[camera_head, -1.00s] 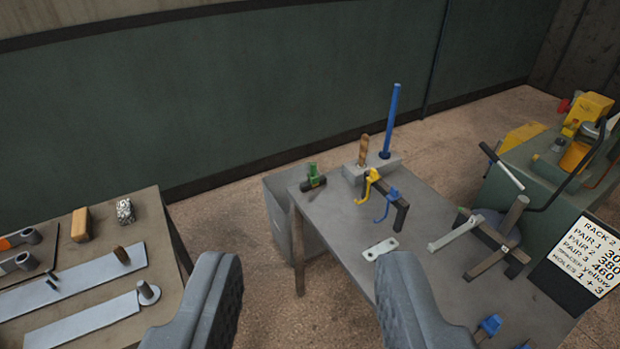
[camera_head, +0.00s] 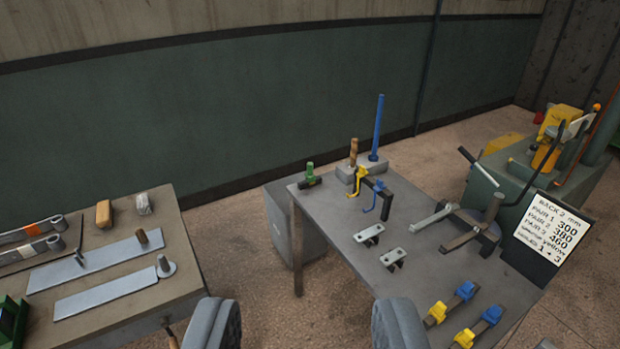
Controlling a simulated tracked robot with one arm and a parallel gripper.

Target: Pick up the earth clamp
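I cannot tell for certain which thing is the earth clamp. A yellow hook (camera_head: 360,182) and a blue hook (camera_head: 371,202) hang at a dark bracket (camera_head: 383,194) on the right table (camera_head: 345,240). Two yellow-and-blue pieces, one upper (camera_head: 452,303) and one lower (camera_head: 479,327), lie at that table's near right. My gripper (camera_head: 305,327) is open and empty at the bottom of the picture. Its two fingers stand wide apart, with floor showing between them, short of the right table.
The left table (camera_head: 120,313) holds flat grey bars and other parts. On the right table are a green-handled tool (camera_head: 310,176), a block with an upright blue rod (camera_head: 377,128), two small plates and a dark spoked frame (camera_head: 480,230). A sign (camera_head: 548,238) stands right. Floor separates the tables.

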